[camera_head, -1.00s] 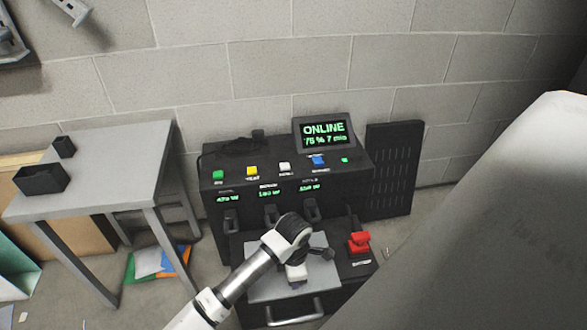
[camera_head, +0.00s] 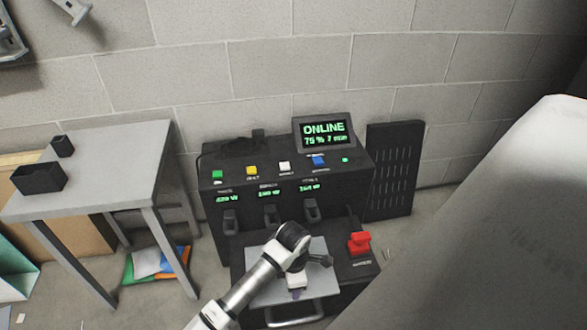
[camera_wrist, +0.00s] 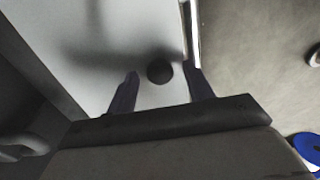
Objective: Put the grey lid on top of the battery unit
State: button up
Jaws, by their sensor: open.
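The battery unit (camera_head: 288,180) is a black console with an ONLINE screen, coloured buttons and a lower front step. A flat light-grey plate, which looks like the grey lid (camera_head: 318,256), lies on that step. My gripper (camera_head: 296,291) is over the plate's front part, partly hidden by my own wrist. In the wrist view my gripper (camera_wrist: 160,85) is open, its two dark fingers apart above the grey lid (camera_wrist: 110,50). A dark round spot (camera_wrist: 160,72) shows between the fingertips; I cannot tell if it is a knob or a hole. No touch is visible.
A red switch (camera_head: 359,241) stands right of the plate. A metal bar handle (camera_head: 296,320) sticks out in front. A grey table (camera_head: 110,165) with black boxes is at left. A black slotted panel (camera_head: 394,168) leans on the wall. A large pale surface fills the right.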

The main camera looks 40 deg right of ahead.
notch_tip(320, 180, up, 12)
jog(key=p, duration=0.2)
jog(key=shift+p, duration=0.4)
